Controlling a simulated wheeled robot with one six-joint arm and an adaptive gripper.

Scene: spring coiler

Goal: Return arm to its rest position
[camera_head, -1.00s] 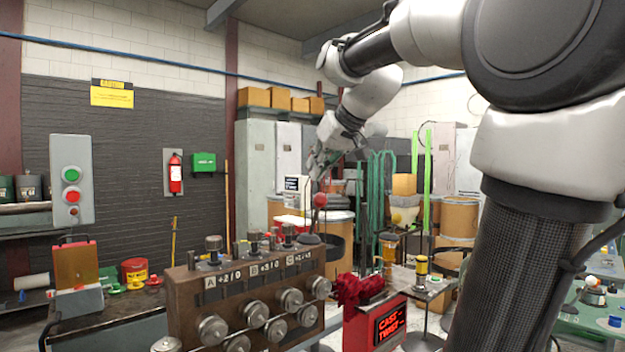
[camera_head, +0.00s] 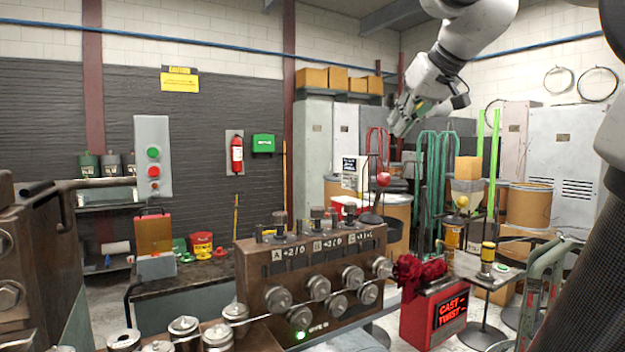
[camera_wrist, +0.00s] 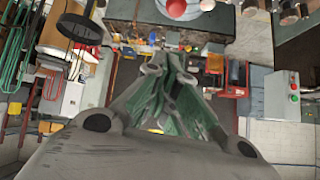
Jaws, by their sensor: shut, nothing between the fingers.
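My gripper (camera_head: 402,118) hangs in the air in the upper right of the head view, pointing down and to the left. It is in front of the back shelving and metal cabinets, above the red ball-topped lever (camera_head: 383,179). In the wrist view, my gripper's fingers (camera_wrist: 172,62) reach up the middle with their tips close together. They are shut and hold nothing. My arm comes in from the upper right of the head view.
The spring coiler (camera_head: 310,280) with several rollers fills the lower middle. A red "CAST TWIST" box (camera_head: 435,318) stands to its right. A button panel (camera_head: 153,157) stands left, and drums (camera_head: 530,205) stand at the right. The air around my gripper looks clear.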

